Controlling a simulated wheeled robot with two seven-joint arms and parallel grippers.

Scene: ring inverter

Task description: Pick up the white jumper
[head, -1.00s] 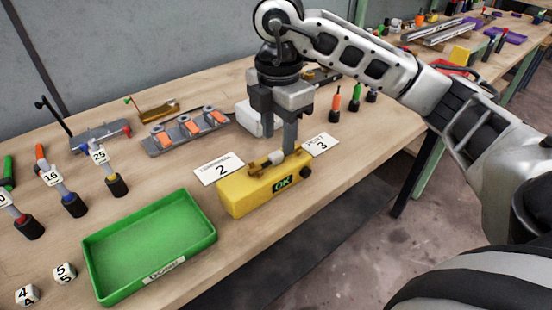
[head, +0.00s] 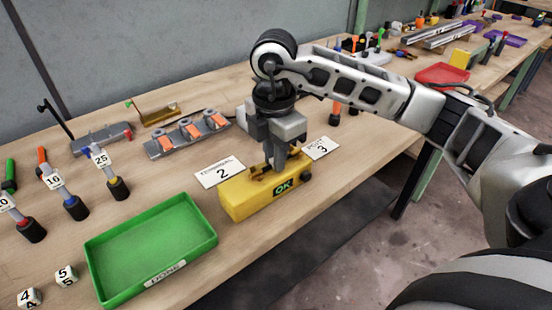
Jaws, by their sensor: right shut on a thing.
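The yellow block (head: 242,201) with a green "OK" label sits on the bench. My right gripper (head: 280,168) points down onto the top of this block. Its jaws are shut on a small piece there, at the spot where a pale piece, which looks like the white jumper, showed earlier. The fingers now hide the jumper almost fully, so I cannot tell whether it is clear of the block. My left gripper is not in view.
A green tray (head: 150,240) stands left of the block. Cards "2" (head: 220,172) and "3" (head: 320,148) lie beside the block. A grey fixture with orange parts (head: 187,134) is behind. Numbered tools (head: 108,176) stand at left. The bench's front edge runs close by.

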